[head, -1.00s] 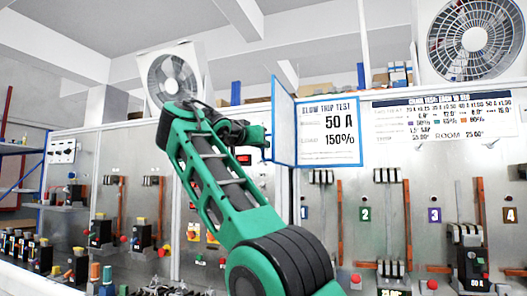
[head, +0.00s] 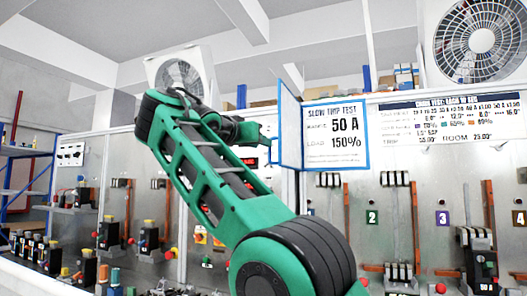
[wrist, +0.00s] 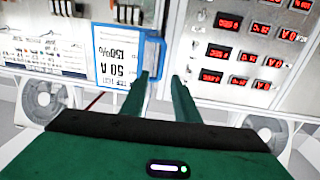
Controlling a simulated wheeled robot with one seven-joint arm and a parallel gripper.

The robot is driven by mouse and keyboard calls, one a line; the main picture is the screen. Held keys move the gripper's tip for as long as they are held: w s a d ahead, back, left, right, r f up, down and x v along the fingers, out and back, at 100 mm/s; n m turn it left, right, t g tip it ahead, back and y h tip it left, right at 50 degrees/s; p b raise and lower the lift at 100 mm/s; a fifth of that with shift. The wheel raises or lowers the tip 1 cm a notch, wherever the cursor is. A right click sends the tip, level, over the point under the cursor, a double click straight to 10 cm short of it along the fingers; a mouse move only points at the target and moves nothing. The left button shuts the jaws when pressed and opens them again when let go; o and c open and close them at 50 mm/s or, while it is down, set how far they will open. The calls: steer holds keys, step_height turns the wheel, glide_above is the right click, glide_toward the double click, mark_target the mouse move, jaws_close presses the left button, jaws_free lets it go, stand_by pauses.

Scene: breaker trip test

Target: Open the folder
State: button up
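The folder is a blue-edged holder on the panel wall, with a white sheet (head: 336,134) reading "SLOW TRIP TEST", 50 A and 150%. Its cover (head: 290,128) stands swung out at the sheet's left side, so the sheet shows. In the wrist view the sheet (wrist: 120,58) appears upside down, with the cover (wrist: 154,52) to its right. My gripper (wrist: 162,80) is open, its two green fingers apart with nothing clearly between them. The fingertips are close to the cover's outer edge; I cannot tell whether they touch it. In the head view my arm partly hides my gripper.
A wall chart (head: 448,118) hangs right of the folder. Breakers and copper bars line the panel below, including a black breaker (head: 481,262) at the right. Red digital displays (wrist: 228,52) are beside the folder in the wrist view. Fans (head: 480,40) stand above the panel.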

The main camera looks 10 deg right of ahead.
steer(key=shift+v, duration=2.2)
